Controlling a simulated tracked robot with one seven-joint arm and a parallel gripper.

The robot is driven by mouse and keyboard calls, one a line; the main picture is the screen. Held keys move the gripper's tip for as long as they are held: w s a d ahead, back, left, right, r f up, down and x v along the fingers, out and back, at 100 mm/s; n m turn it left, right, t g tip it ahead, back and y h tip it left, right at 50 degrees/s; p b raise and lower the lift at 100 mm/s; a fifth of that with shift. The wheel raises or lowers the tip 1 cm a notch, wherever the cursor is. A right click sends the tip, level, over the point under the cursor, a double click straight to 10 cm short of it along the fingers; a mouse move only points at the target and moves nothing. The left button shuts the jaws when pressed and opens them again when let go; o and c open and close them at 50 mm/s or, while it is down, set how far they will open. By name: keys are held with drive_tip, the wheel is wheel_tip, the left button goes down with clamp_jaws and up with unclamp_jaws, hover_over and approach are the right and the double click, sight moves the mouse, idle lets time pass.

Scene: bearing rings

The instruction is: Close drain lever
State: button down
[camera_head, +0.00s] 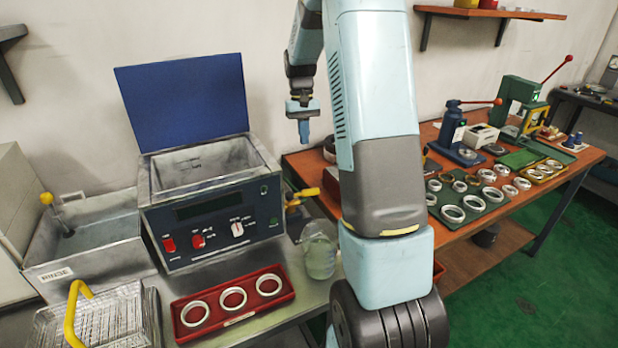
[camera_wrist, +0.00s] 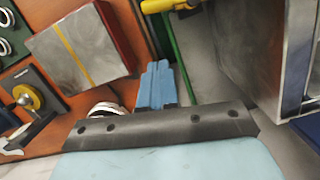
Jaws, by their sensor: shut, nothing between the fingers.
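The drain lever (camera_head: 306,192) has a yellow handle and sticks out at the right side of the ultrasonic cleaner (camera_head: 215,222), low down. It points roughly sideways in the head view. In the wrist view, the yellow lever (camera_wrist: 163,5) shows at the top edge, partly cut off. My gripper (camera_head: 304,138) hangs pointing down, above and apart from the lever, to the right of the cleaner's tank. Its blue fingers are together and empty, and they also show in the wrist view (camera_wrist: 156,84). The valve body below the handle is partly hidden by a beaker.
A glass beaker (camera_head: 319,252) stands just below the lever. The cleaner's blue lid (camera_head: 185,100) is up. A red tray (camera_head: 190,334) with three rings lies in front. The wooden bench (camera_head: 470,255) with rings and presses is right. A striped block (camera_wrist: 80,45) shows in the wrist view.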

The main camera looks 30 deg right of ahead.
sight(303, 194)
drive_tip(key=shift+f, duration=0.1)
idle(0.3)
drive_tip(key=s+a+f, duration=0.1)
drive_tip(key=s+f, duration=0.4)
drive_tip(key=f, duration=0.6)
drive_tip(key=shift+f, duration=0.25)
drive_tip(key=shift+s+m, duration=0.85)
drive_tip(key=shift+m, duration=0.35)
